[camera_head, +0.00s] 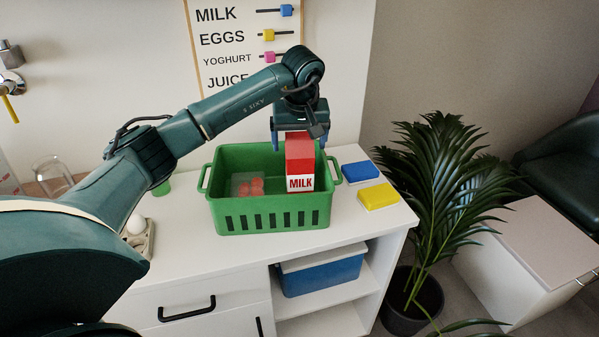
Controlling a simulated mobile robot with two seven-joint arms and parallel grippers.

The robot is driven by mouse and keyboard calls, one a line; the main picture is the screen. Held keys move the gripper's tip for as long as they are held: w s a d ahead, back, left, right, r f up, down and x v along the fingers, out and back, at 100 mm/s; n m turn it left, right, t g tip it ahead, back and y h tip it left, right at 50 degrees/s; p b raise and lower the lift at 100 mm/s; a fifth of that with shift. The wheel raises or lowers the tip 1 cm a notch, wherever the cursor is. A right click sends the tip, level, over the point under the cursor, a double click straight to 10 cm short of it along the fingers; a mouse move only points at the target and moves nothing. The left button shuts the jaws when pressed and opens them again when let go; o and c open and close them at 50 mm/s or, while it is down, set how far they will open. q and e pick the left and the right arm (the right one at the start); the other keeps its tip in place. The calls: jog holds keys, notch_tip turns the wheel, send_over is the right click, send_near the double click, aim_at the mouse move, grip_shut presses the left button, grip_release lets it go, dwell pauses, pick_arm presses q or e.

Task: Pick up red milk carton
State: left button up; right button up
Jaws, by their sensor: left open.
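The red milk carton (300,165) has a red top and a white lower band reading "MILK". It stands upright in the right part of the green basket (270,218). My left gripper (299,143) is open, pointing down over the carton, with one blue finger to each side of its top. I cannot tell whether the fingers touch the carton. The carton's base is hidden inside the basket or behind its front wall. My right gripper is not in view.
Red round items in a clear pack (249,187) lie left in the basket. A blue block (361,171) and a yellow block (378,196) lie right of it on the white counter (190,250). An egg carton (139,238) is at left; a plant (440,190) stands beyond the right edge.

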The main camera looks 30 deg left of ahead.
pick_arm(q)
jog(key=shift+x, duration=1.15)
grip_shut()
jog(key=shift+r, duration=0.15)
